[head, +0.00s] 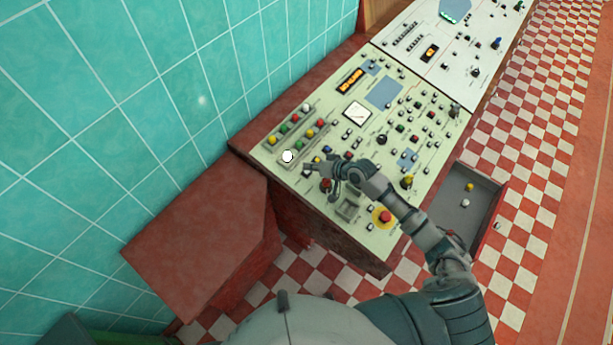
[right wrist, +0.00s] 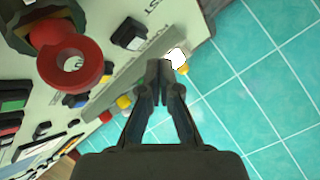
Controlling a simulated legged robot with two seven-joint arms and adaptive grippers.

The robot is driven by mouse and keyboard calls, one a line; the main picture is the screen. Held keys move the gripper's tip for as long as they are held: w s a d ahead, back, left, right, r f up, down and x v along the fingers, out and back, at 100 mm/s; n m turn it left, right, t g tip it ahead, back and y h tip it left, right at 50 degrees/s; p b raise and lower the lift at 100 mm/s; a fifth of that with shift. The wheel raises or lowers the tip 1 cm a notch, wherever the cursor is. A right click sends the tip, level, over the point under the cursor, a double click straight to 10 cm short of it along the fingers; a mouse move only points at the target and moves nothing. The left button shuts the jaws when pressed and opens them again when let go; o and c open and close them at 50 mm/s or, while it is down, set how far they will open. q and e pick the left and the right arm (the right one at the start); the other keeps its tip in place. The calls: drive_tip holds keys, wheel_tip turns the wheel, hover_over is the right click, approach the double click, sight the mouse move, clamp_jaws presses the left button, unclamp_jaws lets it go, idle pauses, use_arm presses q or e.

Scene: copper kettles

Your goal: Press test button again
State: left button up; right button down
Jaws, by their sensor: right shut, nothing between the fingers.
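A bright white button (head: 287,156) is on the left part of the pale control panel (head: 371,69). In the right wrist view a lit white button (right wrist: 177,57) lies just beyond the fingertips, near panel lettering that is partly cut off. My right gripper (head: 310,167) is over the panel, just right of the white button. In the right wrist view its fingers (right wrist: 160,68) are together with nothing between them. I cannot tell whether the tips touch the button. My left gripper is not in view.
A red knob (right wrist: 70,60) stands up close to my right gripper in the wrist view. A red mushroom button (head: 385,216) is near the panel's front edge. Coloured buttons (head: 296,128) lie behind the white one. An open drawer (head: 440,208) holds small balls. A teal tiled wall (head: 130,110) is at left.

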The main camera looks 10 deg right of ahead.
drive_tip(key=shift+w+a+f, duration=0.15)
drive_tip(key=shift+f, duration=0.4)
drive_tip(key=shift+d, duration=0.55)
drive_tip(key=shift+a, duration=0.45)
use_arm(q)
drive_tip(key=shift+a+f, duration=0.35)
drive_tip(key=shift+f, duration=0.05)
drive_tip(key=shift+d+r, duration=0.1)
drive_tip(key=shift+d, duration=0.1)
use_arm(e)
drive_tip(key=shift+d+f, duration=0.1)
drive_tip(key=shift+d, duration=0.25)
drive_tip(key=shift+a+f, duration=0.25)
drive_tip(key=shift+a, duration=0.1)
